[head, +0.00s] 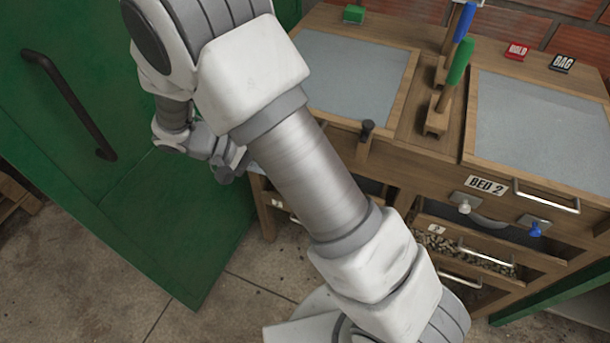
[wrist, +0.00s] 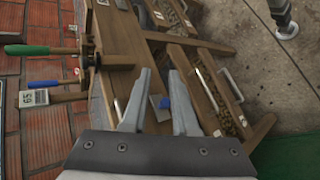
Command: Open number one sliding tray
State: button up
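The number one sliding tray seems to be the lower of two drawer groups in the wrist view; its front (wrist: 208,100) has a pale bar handle (wrist: 206,80), with brown beans beside it. A small white label (wrist: 217,133) is at its end, too small to read. In the head view my arm hides most of it; a label (head: 277,203) shows at the left. My gripper (wrist: 163,72) is open and empty, its fingers just left of that tray's front in the wrist view.
The tray labelled 2 (head: 437,228) sits under the BED 2 label (head: 485,186). A blue knob (wrist: 160,101) shows between my fingers in the picture. A green door (head: 140,190) with a dark handle stands left. The concrete floor (head: 220,300) before the cabinet is clear.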

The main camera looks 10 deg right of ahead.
jog(key=a+f+n+t+h+b, duration=0.2)
jog(key=f+t, duration=0.2)
jog(key=f, duration=0.5)
jog(key=s+a+f+n+t+h+b, duration=0.15)
jog(key=f+t, duration=0.25)
jog(key=f, duration=0.5)
jog(key=w+a+f+n+t+h+b, duration=0.1)
jog(key=a+f+n+t+h+b, duration=0.2)
jog(key=f, duration=0.7)
jog(key=shift+m+t, duration=0.5)
jog(key=shift+m, duration=0.25)
jog(key=b+x, duration=0.1)
jog(key=x, duration=1.5)
jog(key=shift+d, duration=0.35)
grip_shut()
